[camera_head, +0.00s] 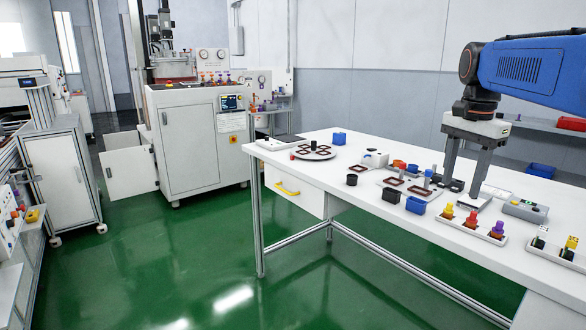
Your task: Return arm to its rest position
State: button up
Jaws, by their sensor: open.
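My gripper (467,172) hangs at the end of my blue arm (530,72) at the right of the view. Its two grey fingers point down over the white table (345,200). They are apart, and I see nothing held between them. The fingertips are low, close to a small dark flat part (448,185) and a pale plate beside it. I cannot tell whether the tips touch the table or these parts.
Around the gripper stand a blue bin (416,205), black cups, a tray of coloured pieces (472,223) and a grey box (525,211). A round plate (313,152) is farther left. A white machine cabinet (200,135) stands behind. The green floor is open at front left.

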jog(key=s+a+f+n+t, duration=0.1)
jog(key=s+a+f+n, duration=0.2)
jog(key=s+f, duration=0.4)
jog(key=s+a+f+n+t, duration=0.1)
jog(key=s+a+f+n, duration=0.3)
jog(key=s+f, duration=0.4)
jog(key=s+a+f+n+t, duration=0.2)
jog(key=s+a+f+n, duration=0.1)
jog(key=s+f+n, duration=0.3)
jog(key=shift+s+a+f, duration=0.15)
jog(key=shift+s+f, duration=0.7)
jog(key=shift+s, duration=0.4)
